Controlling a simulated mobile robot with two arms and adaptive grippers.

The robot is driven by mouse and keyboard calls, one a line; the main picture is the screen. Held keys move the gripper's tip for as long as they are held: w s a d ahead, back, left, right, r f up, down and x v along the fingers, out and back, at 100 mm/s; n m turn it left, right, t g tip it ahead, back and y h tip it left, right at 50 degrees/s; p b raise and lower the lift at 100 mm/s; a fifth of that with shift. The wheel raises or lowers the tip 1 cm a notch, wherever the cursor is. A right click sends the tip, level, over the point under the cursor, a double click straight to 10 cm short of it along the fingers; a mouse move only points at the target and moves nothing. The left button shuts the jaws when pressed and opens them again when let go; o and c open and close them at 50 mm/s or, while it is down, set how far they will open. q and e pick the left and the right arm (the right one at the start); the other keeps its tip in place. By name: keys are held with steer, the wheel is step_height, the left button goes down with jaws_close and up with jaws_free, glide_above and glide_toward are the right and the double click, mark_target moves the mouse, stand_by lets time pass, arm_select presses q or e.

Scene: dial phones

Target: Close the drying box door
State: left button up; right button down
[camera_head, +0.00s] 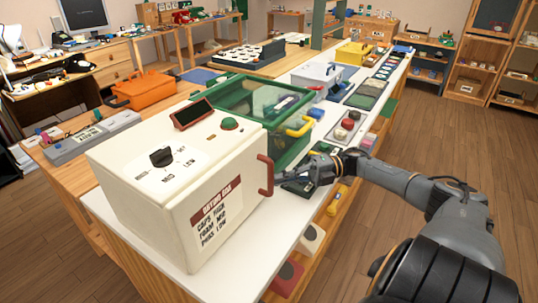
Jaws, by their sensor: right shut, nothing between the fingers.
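The drying box (140,205) is a white box with a dark dial, a small screen and a green knob on top. Its door (237,222) is the white front face with a red and white printed label and a red handle (266,175) at the far side. The door looks flush or nearly flush with the box; I cannot tell if a small gap is left. My right gripper (296,178) is shut and empty, just right of the handle, low over the bench. I cannot tell whether it touches anything. My left gripper is not in view.
The white bench (245,257) holds a green clear-sided case (262,98) with a yellow handle (300,127) behind the box. A black item lies under my right gripper. A tray with coloured knobs (345,128) stands farther back. The wooden floor at right is clear.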

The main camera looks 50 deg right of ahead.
steer(key=v, duration=1.2)
steer(key=shift+f, duration=0.1)
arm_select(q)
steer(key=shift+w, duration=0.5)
